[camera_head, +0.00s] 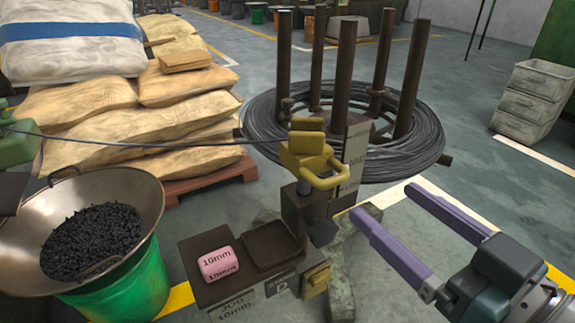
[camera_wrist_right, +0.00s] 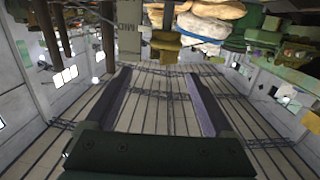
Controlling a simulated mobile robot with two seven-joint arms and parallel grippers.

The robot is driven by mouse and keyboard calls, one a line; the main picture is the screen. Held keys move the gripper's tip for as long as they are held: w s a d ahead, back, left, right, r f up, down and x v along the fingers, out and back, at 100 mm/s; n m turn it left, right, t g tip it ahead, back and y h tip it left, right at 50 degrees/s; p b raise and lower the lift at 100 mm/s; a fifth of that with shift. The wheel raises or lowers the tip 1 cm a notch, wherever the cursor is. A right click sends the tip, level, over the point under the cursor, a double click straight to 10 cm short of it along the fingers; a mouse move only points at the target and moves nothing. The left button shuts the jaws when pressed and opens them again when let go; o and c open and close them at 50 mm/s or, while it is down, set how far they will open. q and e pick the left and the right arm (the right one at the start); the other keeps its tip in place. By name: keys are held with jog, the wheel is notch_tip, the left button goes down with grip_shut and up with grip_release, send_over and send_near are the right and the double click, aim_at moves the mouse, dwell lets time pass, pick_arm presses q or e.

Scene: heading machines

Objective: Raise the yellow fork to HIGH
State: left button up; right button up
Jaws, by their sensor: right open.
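The yellow fork (camera_head: 306,152) sits on a dark post in the middle of the head view, with a looped handle on its right side. An upright grey label plate (camera_head: 355,158) stands just behind and right of it; its lettering is partly hidden. In the right wrist view the plate (camera_wrist_right: 130,40) reads MID and the fork (camera_wrist_right: 164,43) shows beside it, beyond the fingertips. My right gripper (camera_head: 384,202) is open and empty, to the right of and slightly below the fork, apart from it. My left gripper is not in view.
A wire runs from the left past the fork to the wire coil (camera_head: 428,140) on its reel of dark posts. A pink 10mm block (camera_head: 217,264) lies on the stand's tray. A pan of dark pieces sits on a green bucket (camera_head: 130,290). Grey crates (camera_head: 532,100) stand right.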

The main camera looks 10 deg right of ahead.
aim_at(335, 176)
pick_arm(q)
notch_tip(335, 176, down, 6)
jog(key=b, duration=0.4)
pick_arm(e)
jog(key=shift+n+y, duration=0.3)
jog(key=shift+y, duration=0.2)
jog(key=x, duration=0.3)
jog(key=f+x, duration=0.1)
jog(key=x, duration=0.3)
jog(key=f+x, duration=0.1)
jog(key=x, duration=0.2)
jog(key=shift+w+a+f, duration=0.2)
jog(key=shift+f, duration=0.05)
jog(key=shift+c, duration=0.3)
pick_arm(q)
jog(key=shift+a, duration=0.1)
pick_arm(e)
grip_shut()
